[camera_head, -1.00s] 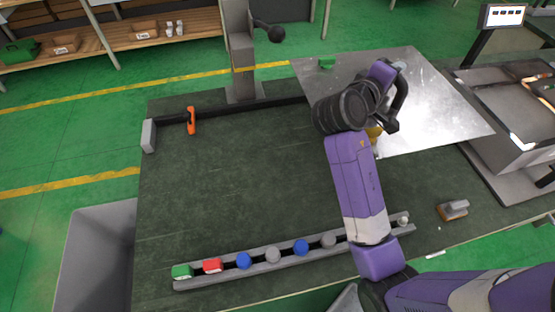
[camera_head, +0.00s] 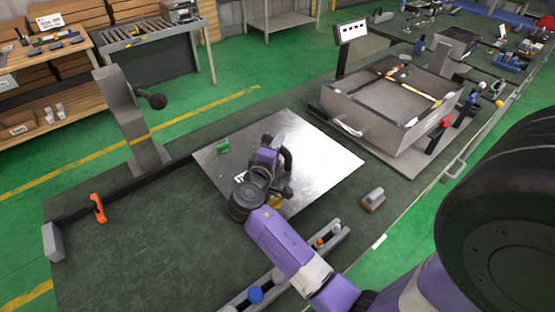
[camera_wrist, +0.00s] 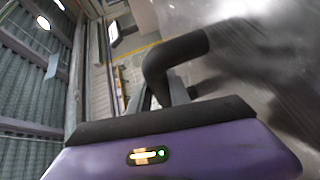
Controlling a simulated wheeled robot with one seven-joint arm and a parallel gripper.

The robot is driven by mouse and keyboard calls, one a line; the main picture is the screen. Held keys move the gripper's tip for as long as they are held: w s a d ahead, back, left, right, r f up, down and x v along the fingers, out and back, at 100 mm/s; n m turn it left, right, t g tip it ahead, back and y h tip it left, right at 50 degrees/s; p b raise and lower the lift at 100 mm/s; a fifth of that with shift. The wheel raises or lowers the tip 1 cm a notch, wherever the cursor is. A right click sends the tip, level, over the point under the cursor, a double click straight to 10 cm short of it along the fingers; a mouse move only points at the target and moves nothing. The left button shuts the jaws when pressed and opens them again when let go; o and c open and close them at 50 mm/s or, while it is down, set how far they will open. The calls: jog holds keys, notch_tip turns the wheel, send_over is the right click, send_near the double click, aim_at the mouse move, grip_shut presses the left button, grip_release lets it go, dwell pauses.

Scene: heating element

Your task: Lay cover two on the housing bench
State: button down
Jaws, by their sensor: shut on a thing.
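A large flat silver metal sheet, seemingly cover two (camera_head: 325,165), lies level at the middle of the head view, above or on the dark green bench top (camera_head: 130,240); I cannot tell how high. A small green piece (camera_head: 223,147) shows near its left edge. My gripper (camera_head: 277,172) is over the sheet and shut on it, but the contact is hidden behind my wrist. A yellow part (camera_head: 275,202) shows beside the wrist. In the wrist view, the shiny sheet (camera_wrist: 285,50) fills the upper right, behind a dark curved finger.
An open metal box with a handle (camera_head: 350,127) stands right of the sheet, below a small display (camera_head: 352,32). A grey post (camera_head: 128,120) and orange clamp (camera_head: 98,208) are left. A rail holds a blue knob (camera_head: 255,294).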

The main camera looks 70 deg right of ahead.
jog(key=shift+f, duration=2.85)
jog(key=shift+f, duration=0.1)
jog(key=c, duration=1.2)
grip_release()
jog(key=shift+f, duration=0.1)
jog(key=shift+a, duration=0.35)
jog(key=a, duration=0.3)
jog(key=a+r+b, duration=0.1)
jog(key=a, duration=0.3)
jog(key=a+r+b, duration=0.1)
jog(key=a, duration=0.3)
jog(key=shift+s+a, duration=0.1)
jog(key=shift+s, duration=0.15)
